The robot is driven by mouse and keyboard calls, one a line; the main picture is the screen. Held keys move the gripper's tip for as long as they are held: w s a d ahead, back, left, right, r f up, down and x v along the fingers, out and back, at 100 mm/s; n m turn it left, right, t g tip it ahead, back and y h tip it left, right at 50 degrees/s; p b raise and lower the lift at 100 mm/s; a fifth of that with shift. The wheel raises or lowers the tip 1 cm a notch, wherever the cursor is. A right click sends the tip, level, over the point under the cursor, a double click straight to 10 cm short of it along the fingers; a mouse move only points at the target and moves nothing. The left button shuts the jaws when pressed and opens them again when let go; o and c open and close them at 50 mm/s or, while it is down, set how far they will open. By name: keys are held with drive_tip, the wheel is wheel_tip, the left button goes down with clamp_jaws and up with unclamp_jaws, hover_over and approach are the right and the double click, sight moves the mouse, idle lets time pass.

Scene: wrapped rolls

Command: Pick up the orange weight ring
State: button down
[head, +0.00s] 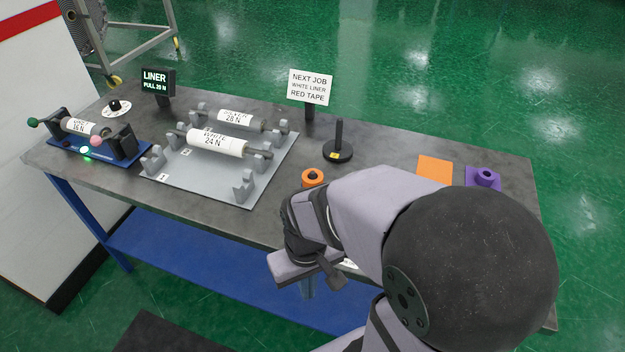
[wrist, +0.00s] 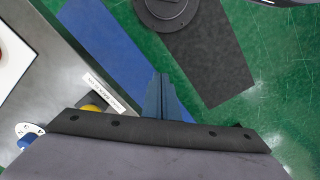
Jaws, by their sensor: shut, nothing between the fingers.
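My gripper (head: 308,288) hangs in front of the table's front edge, apart from the ring and nearer the camera. In the wrist view its fingers (wrist: 164,97) are together and empty, over the blue lower shelf and the floor. My arm covers the table's front right part.
A black post (head: 338,134) stands behind the ring. An empty orange square (head: 433,164) and a purple ring (head: 487,177) lie to the right. The white roll (head: 215,144) and silver roll (head: 240,120) rest on cradles at left. A sign (head: 310,87) stands behind.

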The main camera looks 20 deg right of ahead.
drive_tip(key=c, duration=1)
unclamp_jaws()
